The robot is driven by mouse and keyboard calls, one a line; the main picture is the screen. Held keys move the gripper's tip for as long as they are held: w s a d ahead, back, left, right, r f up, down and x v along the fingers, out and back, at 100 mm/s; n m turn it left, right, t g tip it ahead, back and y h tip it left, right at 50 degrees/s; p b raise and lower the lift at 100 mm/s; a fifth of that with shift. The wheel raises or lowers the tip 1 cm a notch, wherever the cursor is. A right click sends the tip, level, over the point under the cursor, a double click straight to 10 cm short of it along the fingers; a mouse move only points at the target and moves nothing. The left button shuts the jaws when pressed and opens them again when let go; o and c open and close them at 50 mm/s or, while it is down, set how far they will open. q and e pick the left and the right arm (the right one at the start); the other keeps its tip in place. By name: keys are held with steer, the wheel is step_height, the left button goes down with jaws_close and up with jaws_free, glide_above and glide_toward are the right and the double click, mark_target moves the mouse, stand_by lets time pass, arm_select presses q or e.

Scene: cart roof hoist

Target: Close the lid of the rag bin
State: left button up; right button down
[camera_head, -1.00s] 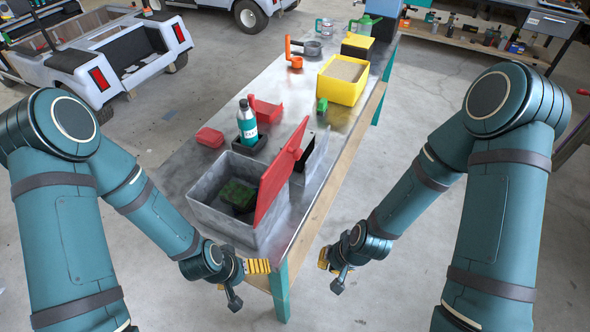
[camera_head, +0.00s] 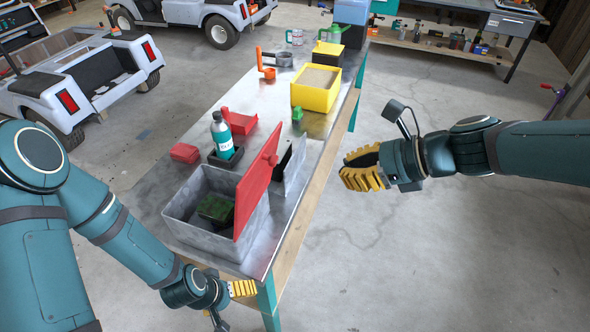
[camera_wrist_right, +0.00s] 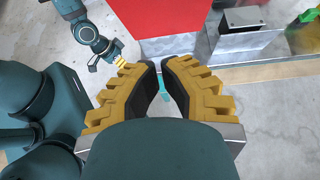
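The rag bin (camera_head: 190,224) is a grey open-topped box at the near end of the workbench, with a dark green item (camera_head: 216,208) inside. Its red lid (camera_head: 256,197) stands steeply tilted at the bin's right side, so the bin is open. The lid also fills the top of the right wrist view (camera_wrist_right: 165,20). My right gripper (camera_head: 348,170) is right of the lid, apart from it, beyond the bench's right edge. Its fingers (camera_wrist_right: 160,65) are drawn close together with a narrow, empty gap. My left gripper (camera_head: 252,288) is low by the bench's near end; its fingers are too small to judge.
A bottle (camera_head: 222,135) in a dark holder, red boxes (camera_head: 185,152) and a small green item (camera_head: 297,113) stand behind the bin. A grey panel (camera_head: 297,165) is right of the lid. A yellow bin (camera_head: 318,88) is farther back. The floor right of the bench (camera_head: 400,270) is clear.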

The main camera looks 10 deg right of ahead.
steer(key=a+r+b+x, duration=0.1)
steer(key=r+b+x, duration=0.1)
steer(key=x, duration=1)
steer(key=shift+w+a+b, duration=0.45)
steer(key=shift+w+b, duration=0.1)
steer(key=shift+b, duration=0.15)
